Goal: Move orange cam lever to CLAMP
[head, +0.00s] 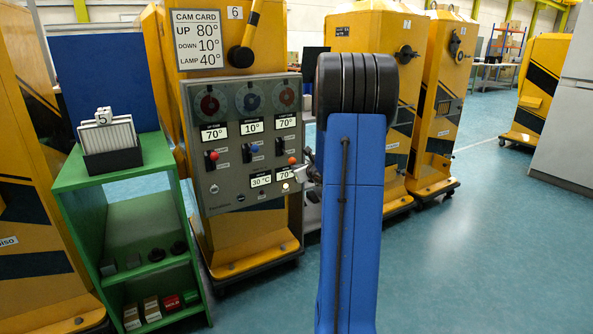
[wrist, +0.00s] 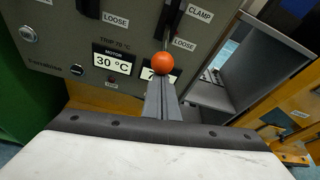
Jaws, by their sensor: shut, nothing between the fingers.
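The orange cam lever's ball knob (head: 292,160) is at the right of the grey control panel (head: 232,181). In the wrist view the orange knob (wrist: 164,63) hangs at the low end of its dark slot, below the LOOSE label (wrist: 184,44); the CLAMP label (wrist: 200,13) is higher up. My gripper (wrist: 160,79) is shut and empty, its fingertips just under the knob in the picture. I cannot tell whether they touch it. In the head view my gripper (head: 301,174) is small and partly hidden by my blue arm.
A red lever (head: 213,155) and a blue lever (head: 253,149) stand left of the orange one. Number displays sit above and below. A cam card (head: 199,39) is above the panel. A green shelf (head: 140,215) is at the left; open floor lies to the right.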

